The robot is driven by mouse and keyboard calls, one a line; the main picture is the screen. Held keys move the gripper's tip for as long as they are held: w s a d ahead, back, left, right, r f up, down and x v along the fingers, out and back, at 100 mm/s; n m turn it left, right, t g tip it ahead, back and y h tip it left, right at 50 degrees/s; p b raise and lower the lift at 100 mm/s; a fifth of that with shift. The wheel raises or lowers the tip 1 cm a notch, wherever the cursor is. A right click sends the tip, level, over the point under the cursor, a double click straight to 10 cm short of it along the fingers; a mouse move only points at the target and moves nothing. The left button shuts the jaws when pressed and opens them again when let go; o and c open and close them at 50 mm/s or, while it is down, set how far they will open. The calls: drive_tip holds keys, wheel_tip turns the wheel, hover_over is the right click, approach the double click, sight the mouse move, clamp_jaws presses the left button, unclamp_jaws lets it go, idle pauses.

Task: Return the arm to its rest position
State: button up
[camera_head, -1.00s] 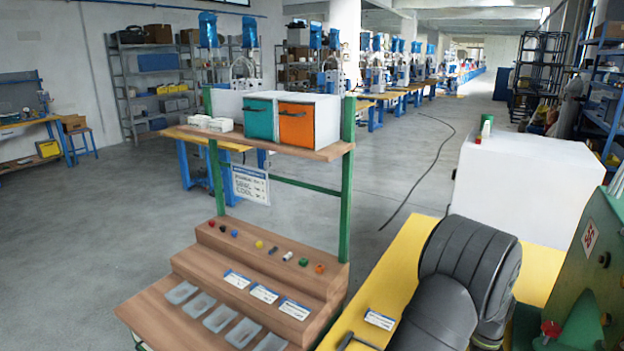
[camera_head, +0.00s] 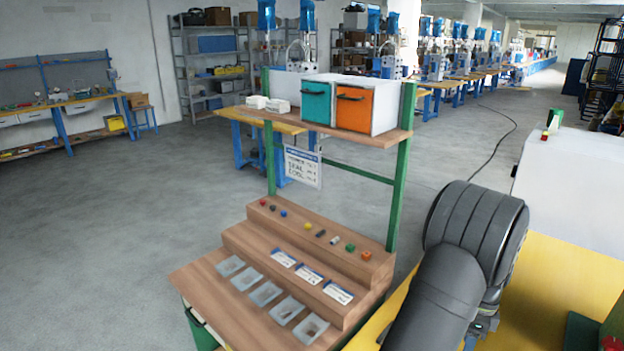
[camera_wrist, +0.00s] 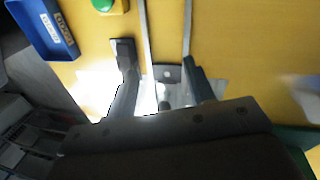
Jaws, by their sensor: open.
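My gripper (camera_wrist: 158,62) shows in the wrist view with its two dark fingers spread apart. I see nothing held between them. It hangs over a yellow tabletop (camera_wrist: 220,35), and a small metal plate and two thin metal rods show between and beyond the fingers. How high it is above the table I cannot tell. In the head view only my dark grey arm links show at the right; the gripper itself is hidden there.
A wooden stepped rack (camera_head: 240,240) with clear trays, labels and small coloured parts stands left of my arm. Its upper shelf holds a teal box (camera_head: 316,103) and an orange box (camera_head: 352,107). A white cabinet (camera_head: 575,185) stands right. The wrist view shows a blue bin (camera_wrist: 42,28) and green button (camera_wrist: 103,5).

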wheel_tip(320, 180, up, 12)
drive_tip(key=w+n, duration=0.2)
drive_tip(key=n, duration=0.2)
drive_tip(key=shift+w+h, duration=0.2)
drive_tip(key=shift+h, duration=0.2)
drive_tip(key=shift+f, duration=0.1)
idle(1.5)
